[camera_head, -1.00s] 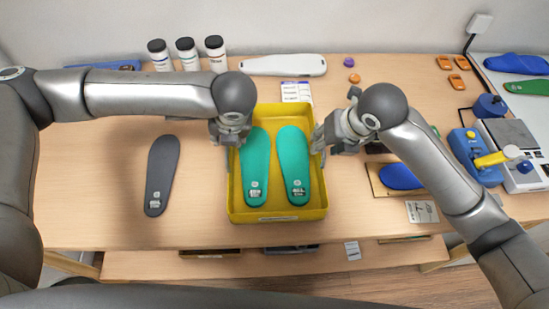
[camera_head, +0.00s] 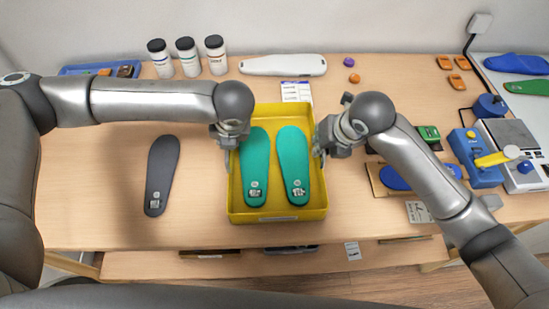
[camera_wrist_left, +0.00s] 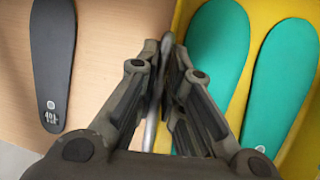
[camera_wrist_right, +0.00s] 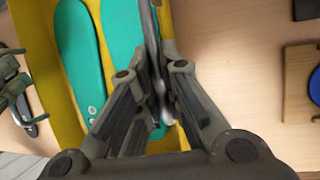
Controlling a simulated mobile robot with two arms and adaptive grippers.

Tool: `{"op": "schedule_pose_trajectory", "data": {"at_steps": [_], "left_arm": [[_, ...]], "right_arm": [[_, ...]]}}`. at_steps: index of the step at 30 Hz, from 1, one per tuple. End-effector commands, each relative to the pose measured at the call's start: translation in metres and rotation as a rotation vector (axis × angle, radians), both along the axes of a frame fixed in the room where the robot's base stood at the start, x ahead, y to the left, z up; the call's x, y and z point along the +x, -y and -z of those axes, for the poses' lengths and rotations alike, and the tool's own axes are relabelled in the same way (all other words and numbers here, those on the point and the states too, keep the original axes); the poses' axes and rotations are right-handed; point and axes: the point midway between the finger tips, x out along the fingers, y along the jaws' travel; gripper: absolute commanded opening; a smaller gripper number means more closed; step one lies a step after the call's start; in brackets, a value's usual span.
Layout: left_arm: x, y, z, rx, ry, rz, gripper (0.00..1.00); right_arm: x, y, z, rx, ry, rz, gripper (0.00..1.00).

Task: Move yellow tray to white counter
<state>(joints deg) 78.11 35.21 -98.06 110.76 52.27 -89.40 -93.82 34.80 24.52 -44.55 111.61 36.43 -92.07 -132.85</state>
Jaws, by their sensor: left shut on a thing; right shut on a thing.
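The yellow tray (camera_head: 240,214) lies on the wooden table in the middle of the head view, with two teal insoles (camera_head: 255,165) (camera_head: 292,165) side by side in it. My left gripper (camera_head: 228,146) is shut on the tray's left wall. My right gripper (camera_head: 319,150) is shut on its right wall. The left wrist view shows the fingers (camera_wrist_left: 165,60) closed on the wall, with the tray floor (camera_wrist_left: 302,152) to the right. The right wrist view shows the fingers (camera_wrist_right: 157,88) closed on the other wall. I cannot tell whether the tray touches the table.
A dark grey insole (camera_head: 161,175) lies left of the tray. A blue insole (camera_head: 396,178) on a board and a blue device (camera_head: 480,160) are at right. A pale surface (camera_head: 500,95) lies far right.

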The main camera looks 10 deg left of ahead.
Motion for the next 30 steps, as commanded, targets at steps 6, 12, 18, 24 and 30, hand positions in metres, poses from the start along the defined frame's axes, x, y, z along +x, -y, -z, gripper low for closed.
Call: {"op": "schedule_pose_trajectory", "data": {"at_steps": [6, 12, 18, 24, 30], "left_arm": [[0.001, -0.001, 0.0, 0.002, 0.001, -0.003, 0.0], [0.001, -0.001, -0.002, 0.002, 0.003, -0.003, 0.0], [0.001, -0.001, -0.009, 0.002, 0.004, -0.004, 0.0], [0.001, -0.001, -0.024, 0.003, 0.004, -0.005, 0.0], [0.002, -0.002, -0.042, 0.002, 0.004, -0.005, 0.0]], "right_arm": [[0.0, 0.001, 0.0, -0.002, 0.0, 0.001, 0.0], [0.0, 0.001, -0.002, -0.001, 0.002, 0.001, 0.0], [0.0, 0.001, -0.009, -0.001, 0.001, 0.001, 0.0], [0.0, 0.001, -0.024, -0.001, 0.001, 0.0, 0.0], [0.0, 0.001, -0.041, -0.001, 0.0, -0.001, 0.0]]}}
